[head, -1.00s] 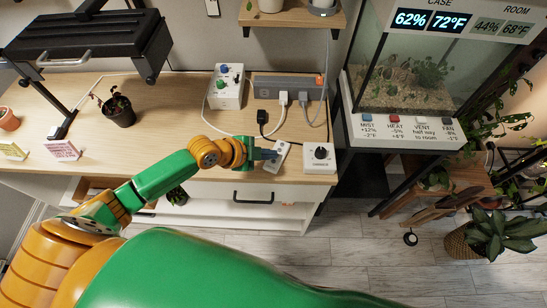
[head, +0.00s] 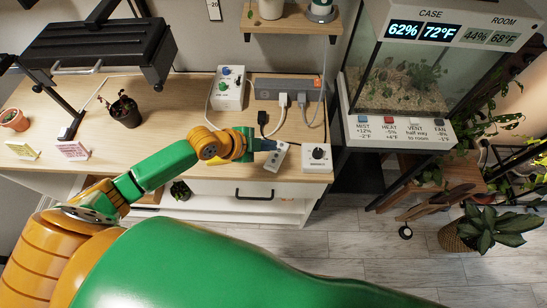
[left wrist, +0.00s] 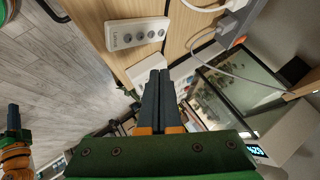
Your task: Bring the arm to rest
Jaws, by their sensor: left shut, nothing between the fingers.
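My left arm (head: 150,171) reaches in from the left over the wooden bench. Its gripper (head: 270,146) is shut and empty at the top end of a white remote (head: 276,161) lying near the bench's front edge. In the left wrist view the two dark fingers (left wrist: 160,76) lie side by side with nothing between them. The remote (left wrist: 137,35), with its row of grey buttons, lies apart from them there. The fingers appear to be above the bench, but their height is hard to judge.
A white dial box (head: 317,158) sits just right of the remote. A power strip (head: 286,89) with plugs and a white control box (head: 227,87) stand behind. A potted plant (head: 124,111) is further left. A glass case (head: 402,80) stands right of the bench.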

